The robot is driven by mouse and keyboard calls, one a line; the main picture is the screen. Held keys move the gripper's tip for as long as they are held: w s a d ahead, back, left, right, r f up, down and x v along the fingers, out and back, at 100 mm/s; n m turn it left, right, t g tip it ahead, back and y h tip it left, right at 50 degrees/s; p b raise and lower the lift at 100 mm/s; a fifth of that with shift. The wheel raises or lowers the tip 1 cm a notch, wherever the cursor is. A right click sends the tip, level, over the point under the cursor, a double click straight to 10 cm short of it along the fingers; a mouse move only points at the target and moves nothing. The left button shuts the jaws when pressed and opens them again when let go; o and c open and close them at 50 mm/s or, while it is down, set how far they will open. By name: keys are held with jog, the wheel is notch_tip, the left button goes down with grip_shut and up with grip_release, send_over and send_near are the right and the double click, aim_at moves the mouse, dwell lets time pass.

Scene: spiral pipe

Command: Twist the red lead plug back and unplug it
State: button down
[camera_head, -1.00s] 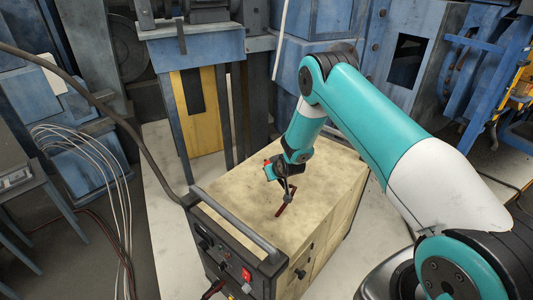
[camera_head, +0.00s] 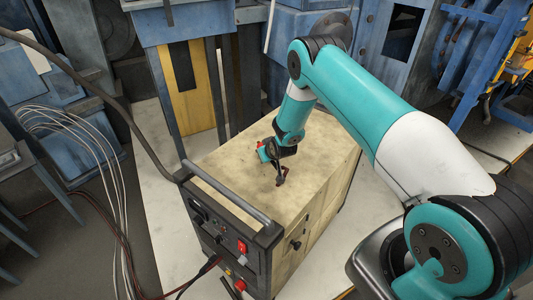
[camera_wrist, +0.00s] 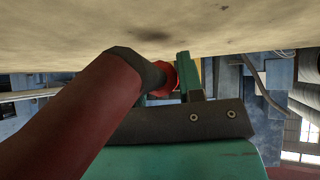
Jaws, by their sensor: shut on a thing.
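My gripper (camera_head: 279,178) is over the pale top of the wheeled machine (camera_head: 315,160), pointing down. It is shut on a dark red plug (camera_head: 283,182), which looks small in the head view. In the wrist view the red plug (camera_wrist: 75,120) is a thick dark red cylinder with a dark grey end, slanting up from the lower left beside the teal and black jaw parts (camera_wrist: 184,75). A brighter red part (camera_wrist: 168,76) shows just past the grey end. Whether the plug touches the machine top cannot be told.
The machine's dark front panel (camera_head: 215,225) carries a red switch (camera_head: 242,247), a red round fitting (camera_head: 240,285) and leads at its lower edge. A grey bar handle (camera_head: 230,195) runs along its top front edge. Blue machinery (camera_head: 195,25) stands behind.

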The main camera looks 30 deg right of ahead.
jog(key=c, duration=0.7)
grip_release()
jog(key=shift+o, duration=0.2)
jog(key=b+v, duration=0.4)
jog(key=v, duration=1.3)
jog(key=shift+s+r, duration=0.15)
jog(key=shift+r, duration=0.05)
jog(key=shift+a, duration=0.1)
